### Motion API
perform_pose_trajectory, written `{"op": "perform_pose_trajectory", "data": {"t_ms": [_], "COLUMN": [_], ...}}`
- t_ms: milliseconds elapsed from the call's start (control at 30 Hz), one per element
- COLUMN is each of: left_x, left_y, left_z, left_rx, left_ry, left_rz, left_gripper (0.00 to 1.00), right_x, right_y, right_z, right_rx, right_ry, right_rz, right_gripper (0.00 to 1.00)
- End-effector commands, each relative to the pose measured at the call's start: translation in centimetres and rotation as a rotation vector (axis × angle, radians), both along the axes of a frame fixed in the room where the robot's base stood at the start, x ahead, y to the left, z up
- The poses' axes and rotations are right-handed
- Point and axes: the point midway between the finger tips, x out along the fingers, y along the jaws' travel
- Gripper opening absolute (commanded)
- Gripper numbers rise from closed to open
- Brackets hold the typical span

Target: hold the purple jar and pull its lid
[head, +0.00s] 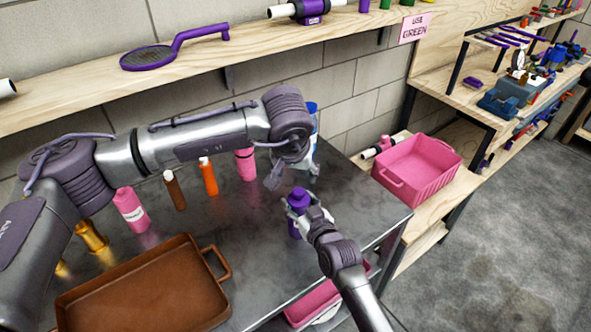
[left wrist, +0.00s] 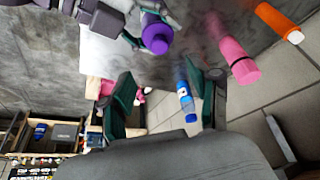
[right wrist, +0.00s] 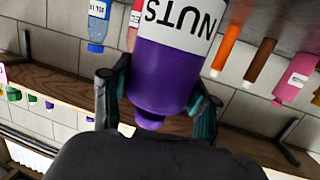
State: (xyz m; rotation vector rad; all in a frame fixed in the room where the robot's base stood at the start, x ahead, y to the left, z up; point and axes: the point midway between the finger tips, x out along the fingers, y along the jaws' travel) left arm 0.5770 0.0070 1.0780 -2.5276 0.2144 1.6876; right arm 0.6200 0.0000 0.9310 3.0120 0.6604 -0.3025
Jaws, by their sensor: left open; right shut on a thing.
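The purple jar (head: 294,229) stands upright near the right part of the dark metal table. Its purple lid (head: 298,196) is on top. My right gripper (head: 308,216) is shut around the jar from the right. In the right wrist view the jar (right wrist: 175,60) appears upside down, with a white NUTS label and a small knob (right wrist: 150,121) on the lid, between the fingers. My left gripper (head: 292,178) is open and empty, above the jar and apart from it. In the left wrist view the lid (left wrist: 156,42) lies beyond the open fingers (left wrist: 166,95).
A brown tray (head: 75,298) fills the table's front left. Pink (head: 131,210), brown (head: 175,190) and orange (head: 208,177) bottles stand along the back, with a blue-capped bottle (head: 312,108) behind my left gripper. A pink crate (head: 418,165) sits on a lower bench to the right.

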Motion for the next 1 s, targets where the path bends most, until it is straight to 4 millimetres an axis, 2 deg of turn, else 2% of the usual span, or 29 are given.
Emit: {"op": "perform_pose_trajectory", "data": {"t_ms": [500, 700, 1000], "left_x": [3.3, 4.1, 4.3], "left_y": [-0.6, -0.7, -0.7], "left_z": [-8.4, -10.1, -10.5], "left_rx": [0.000, -0.002, -0.001], "left_ry": [0.004, 0.002, 0.001], "left_rz": [0.005, 0.005, 0.003], "left_gripper": [0.61, 0.61, 0.61], "right_x": [0.0, 0.0, 0.0], "right_y": [0.0, 0.0, 0.0], "right_z": [0.0, 0.0, 0.0], "right_rx": [0.000, 0.000, 0.000], "right_ry": [0.000, 0.000, 0.000], "right_rz": [0.000, 0.000, 0.000], "right_gripper": [0.00, 0.00, 0.00]}}
